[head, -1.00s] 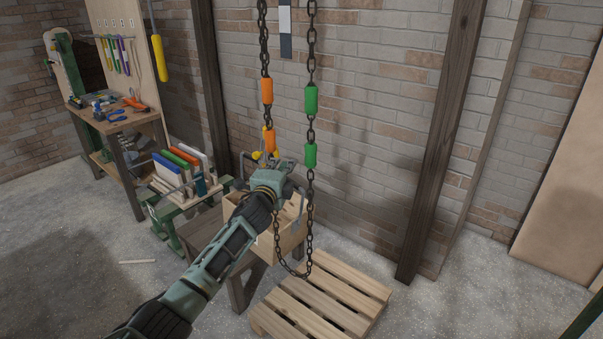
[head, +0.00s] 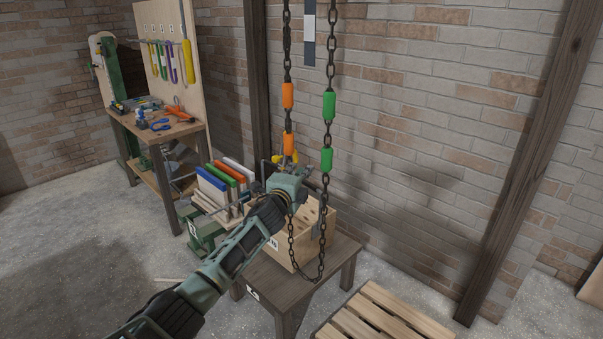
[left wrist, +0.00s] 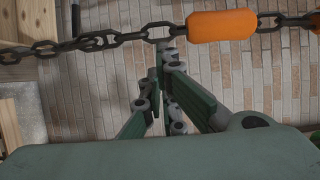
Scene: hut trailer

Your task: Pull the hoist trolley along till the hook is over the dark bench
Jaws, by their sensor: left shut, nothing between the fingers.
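The hoist's chains hang in the middle of the head view, one with orange sleeves (head: 288,95) and one with green sleeves (head: 329,105). The trolley is out of view above. A small yellow piece (head: 283,159), perhaps the hook, shows partly hidden behind my left gripper. My left gripper (head: 282,166) is at the chains; its fingers are hard to see in the head view. In the left wrist view its fingers (left wrist: 163,75) are shut and empty, close to the chain (left wrist: 105,40). The dark bench (head: 335,268) stands below with a wooden crate on it. My right gripper is not in view.
The wooden crate (head: 285,250) sits under the hanging chain loop. A pallet (head: 385,318) lies on the floor at front right. A green rack of coloured boards (head: 205,235) and a tool workbench (head: 175,130) stand to the left.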

